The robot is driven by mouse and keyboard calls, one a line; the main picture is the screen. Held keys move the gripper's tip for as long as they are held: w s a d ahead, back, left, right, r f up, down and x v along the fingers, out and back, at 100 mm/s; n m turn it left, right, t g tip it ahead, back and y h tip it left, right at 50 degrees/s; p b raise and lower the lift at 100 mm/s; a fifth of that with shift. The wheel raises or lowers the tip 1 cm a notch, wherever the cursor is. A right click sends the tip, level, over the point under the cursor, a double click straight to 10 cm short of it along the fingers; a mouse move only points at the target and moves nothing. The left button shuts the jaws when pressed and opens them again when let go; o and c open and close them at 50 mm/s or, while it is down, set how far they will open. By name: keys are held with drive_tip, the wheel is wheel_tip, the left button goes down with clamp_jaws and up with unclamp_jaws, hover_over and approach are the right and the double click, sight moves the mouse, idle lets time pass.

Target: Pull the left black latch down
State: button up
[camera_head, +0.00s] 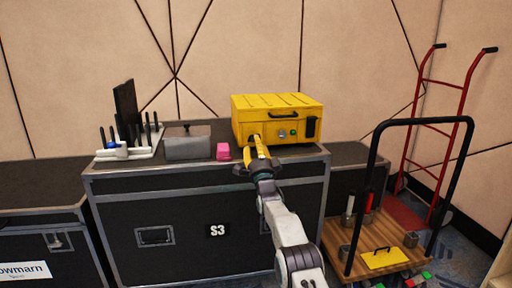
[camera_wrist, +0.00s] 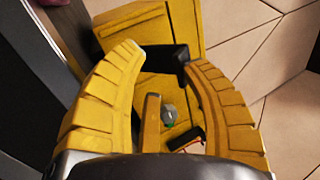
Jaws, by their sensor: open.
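The yellow box (camera_head: 278,103) sits on a black case, with a black handle, a grey knob and a right black latch (camera_head: 311,127) on its front. The left black latch is hidden behind my gripper (camera_head: 257,142) in the head view. In the wrist view a black piece (camera_wrist: 160,54), which looks like the left latch, sits between the fingertips of my gripper (camera_wrist: 166,63). My yellow fingers are apart on either side of it. Whether they touch it I cannot tell. The grey knob (camera_wrist: 168,116) shows lower down.
A cart (camera_head: 369,237) with a black push bar and a red hand truck (camera_head: 434,150) stand at the right.

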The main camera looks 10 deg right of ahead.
drive_tip(key=shift+s, duration=0.15)
idle(0.3)
drive_tip(key=v, duration=1.1)
drive_tip(key=shift+s+f, duration=0.15)
drive_tip(key=shift+s, duration=0.2)
idle(0.4)
